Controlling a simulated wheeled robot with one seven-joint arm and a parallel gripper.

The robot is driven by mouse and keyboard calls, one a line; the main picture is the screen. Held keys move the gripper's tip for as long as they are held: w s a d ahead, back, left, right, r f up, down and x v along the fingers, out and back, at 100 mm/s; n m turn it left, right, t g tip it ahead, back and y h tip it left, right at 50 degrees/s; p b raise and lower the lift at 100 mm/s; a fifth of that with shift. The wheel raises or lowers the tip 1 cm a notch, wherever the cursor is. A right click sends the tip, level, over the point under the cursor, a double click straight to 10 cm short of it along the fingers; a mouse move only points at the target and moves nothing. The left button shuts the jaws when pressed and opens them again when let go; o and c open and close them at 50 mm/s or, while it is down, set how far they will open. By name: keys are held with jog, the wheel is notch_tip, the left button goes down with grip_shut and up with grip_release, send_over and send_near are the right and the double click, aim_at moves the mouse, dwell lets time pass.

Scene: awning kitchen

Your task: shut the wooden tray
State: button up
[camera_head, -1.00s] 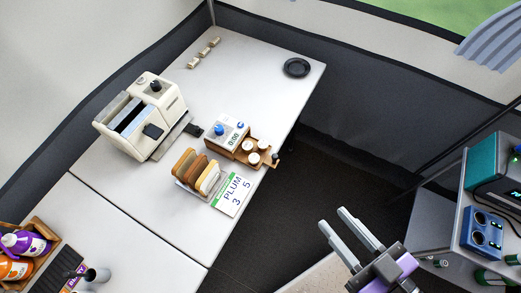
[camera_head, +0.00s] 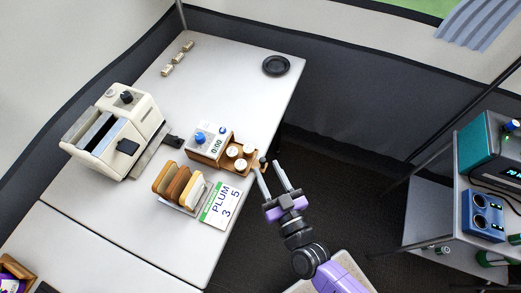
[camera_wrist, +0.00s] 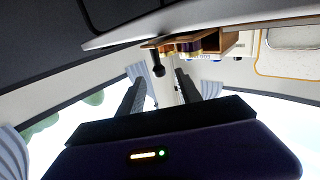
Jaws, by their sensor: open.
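The wooden tray (camera_head: 251,164) is pulled out to the right from a small box (camera_head: 210,141) with a white top, a blue knob and a "0:00" display. Several white round pieces sit in the tray, and a dark knob (camera_head: 263,161) is at its outer end. My gripper (camera_head: 272,174) is open and empty, its fingertips close to the knob, just off the table's right edge. In the wrist view the tray (camera_wrist: 222,42) shows upside down at the top, with its dark knob (camera_wrist: 159,70) hanging beyond my open fingers (camera_wrist: 158,92). I cannot tell whether they touch.
A white toaster (camera_head: 115,135) stands left on the table (camera_head: 226,85). A black dish (camera_head: 276,65) lies at the back right. A shelf with devices (camera_head: 483,214) stands right.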

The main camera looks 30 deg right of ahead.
aim_at(258, 160)
jog(key=w, duration=0.2)
jog(key=w+d, duration=0.1)
jog(key=w, duration=0.4)
jog(key=shift+w+d+p, duration=0.15)
jog(key=shift+w+p, duration=0.05)
jog(key=shift+p, duration=0.2)
jog(key=shift+c, duration=0.2)
grip_shut()
jog(key=shift+w, duration=0.1)
dwell(0.8)
